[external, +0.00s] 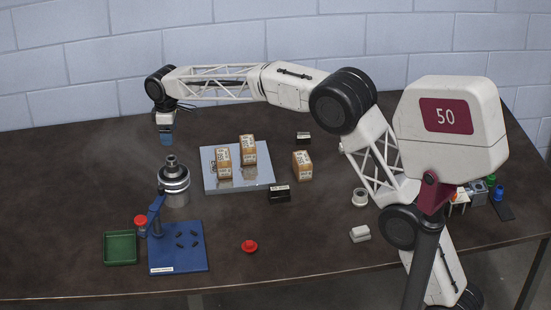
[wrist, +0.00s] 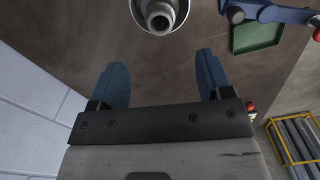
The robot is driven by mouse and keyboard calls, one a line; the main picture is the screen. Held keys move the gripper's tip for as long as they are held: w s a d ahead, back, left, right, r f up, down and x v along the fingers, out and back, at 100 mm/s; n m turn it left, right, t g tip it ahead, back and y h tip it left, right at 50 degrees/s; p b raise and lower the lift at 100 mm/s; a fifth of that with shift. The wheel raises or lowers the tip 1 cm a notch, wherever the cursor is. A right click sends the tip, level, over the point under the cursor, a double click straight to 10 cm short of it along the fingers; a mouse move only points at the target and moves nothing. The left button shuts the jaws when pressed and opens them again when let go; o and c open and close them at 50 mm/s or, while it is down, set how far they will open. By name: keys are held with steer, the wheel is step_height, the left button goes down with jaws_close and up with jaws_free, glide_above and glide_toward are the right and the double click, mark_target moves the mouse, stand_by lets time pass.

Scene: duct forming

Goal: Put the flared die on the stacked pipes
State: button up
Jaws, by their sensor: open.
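A stack of silvery metal pipes (external: 174,186) stands upright on the table at the left. A darker, narrow-necked piece (external: 171,163), which looks like the flared die, sits on top of the stack. In the wrist view its round mouth (wrist: 160,17) shows at the top edge, within a wider metal ring. My gripper (external: 167,139) hangs just above and slightly left of the stack, apart from it. In the wrist view, the two blue fingers of my gripper (wrist: 163,65) are wide apart with nothing between them. The lower part of the stack is out of the wrist view.
A blue stand (external: 179,257) with a clamp arm and a green tray (external: 121,248) are in front of the stack. A metal plate (external: 238,176) with small boxes lies to its right. A red part (external: 249,246) and a pale ring (external: 360,197) lie farther right.

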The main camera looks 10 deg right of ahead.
stand_by(0.4)
steer(key=d+r+m, duration=0.2)
steer(key=d+r, duration=0.2)
steer(key=d, duration=0.8)
steer(key=d+r+m, duration=0.2)
steer(key=d+r, duration=0.3)
steer(key=d, duration=0.7)
steer(key=s+d+r+m, duration=0.1)
steer(key=s+d, duration=0.2)
steer(key=d, duration=0.4)
steer(key=s+d+r+m+t, duration=0.1)
steer(key=s+d, duration=0.2)
steer(key=d, duration=0.4)
steer(key=s+d+r+m, duration=0.2)
steer(key=s+d, duration=0.1)
steer(key=d, duration=0.4)
steer(key=s+d+f+m+t, duration=0.1)
steer(key=s+d+f+m, duration=0.25)
steer(key=s+d, duration=1.35)
steer(key=s+d+f+m, duration=0.2)
steer(key=s+d, duration=0.3)
steer(key=s, duration=0.3)
steer(key=s+d+f+m, duration=0.2)
steer(key=s+d+f, duration=0.3)
steer(key=s, duration=0.3)
steer(key=shift+d+f+t, duration=0.15)
steer(key=shift+f+t, duration=0.15)
